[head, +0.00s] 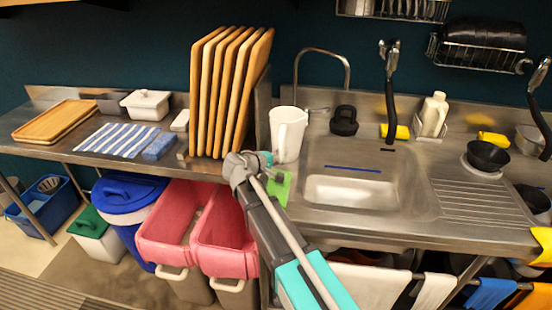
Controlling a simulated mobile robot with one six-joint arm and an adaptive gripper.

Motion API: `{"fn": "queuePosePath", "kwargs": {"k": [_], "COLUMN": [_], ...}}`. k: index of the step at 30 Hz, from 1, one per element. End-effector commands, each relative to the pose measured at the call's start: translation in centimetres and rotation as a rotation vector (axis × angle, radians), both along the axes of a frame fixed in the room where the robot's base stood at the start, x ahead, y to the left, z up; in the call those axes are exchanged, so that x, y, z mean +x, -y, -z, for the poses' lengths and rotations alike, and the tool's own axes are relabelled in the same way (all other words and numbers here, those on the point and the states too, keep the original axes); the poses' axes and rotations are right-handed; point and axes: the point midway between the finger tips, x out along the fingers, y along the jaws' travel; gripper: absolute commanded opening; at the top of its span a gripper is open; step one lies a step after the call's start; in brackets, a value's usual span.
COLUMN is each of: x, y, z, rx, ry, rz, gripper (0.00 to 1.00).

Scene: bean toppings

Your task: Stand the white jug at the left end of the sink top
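The white jug (289,134) is near the left end of the steel sink top (390,226), left of the basin and close to the rack of boards. It looks upright, with its handle side to the right. My gripper (272,166) is in front of the jug's lower left part, partly hidden by my own wrist. I cannot tell whether its fingers touch the jug or are open. Whether the jug's base rests on the steel is also unclear.
Several upright wooden boards (228,92) stand left of the jug. A green pad (280,187) lies in front of it. A black object (344,120) and the tap (322,54) are behind the basin (350,191). Pink bins (224,240) stand below.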

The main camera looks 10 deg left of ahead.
Motion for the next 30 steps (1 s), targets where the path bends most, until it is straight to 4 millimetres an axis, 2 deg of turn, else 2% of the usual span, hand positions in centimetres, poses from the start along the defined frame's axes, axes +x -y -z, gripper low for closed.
{"fn": "queuePosePath", "kwargs": {"k": [14, 20, 30], "x": [0.0, -1.5, -5.3], "y": [0.0, -1.2, -4.3], "z": [-0.4, -1.1, -2.9], "rx": [0.0, 0.0, 0.0], "ry": [0.0, 0.0, 0.0], "rz": [0.0, -0.002, -0.002], "gripper": [0.43, 0.43, 0.43]}}
